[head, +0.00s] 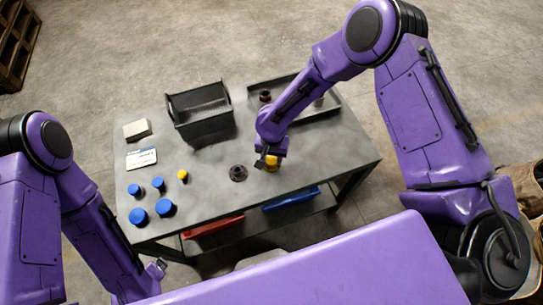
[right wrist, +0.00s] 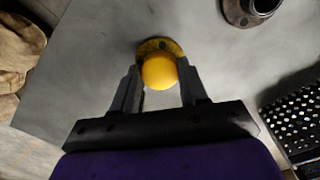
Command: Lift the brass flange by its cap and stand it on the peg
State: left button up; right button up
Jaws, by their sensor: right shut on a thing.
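The brass flange (right wrist: 150,46) carries a round yellow cap (right wrist: 159,71). The right wrist view shows the cap between the two fingers of my right gripper (right wrist: 158,82), which is shut on it. In the head view the yellow cap (head: 273,161) shows at the tip of my right gripper (head: 268,160), near the table's front right; whether the flange touches the table is unclear. My left gripper (head: 155,269) is low beside the table's front left edge, away from the flange; its jaws are too small to read. I cannot make out the peg with certainty.
A dark flange (head: 238,173) lies just left of the right gripper on the grey table (head: 215,205). A dark open bin (head: 203,127) and a tray (head: 337,98) stand at the back. Several blue-capped pieces (head: 165,208) and a small yellow one (head: 183,175) stand at the left.

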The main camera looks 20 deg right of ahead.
notch_tip(320, 180, up, 10)
jog(key=p, duration=0.8)
dwell(0.4)
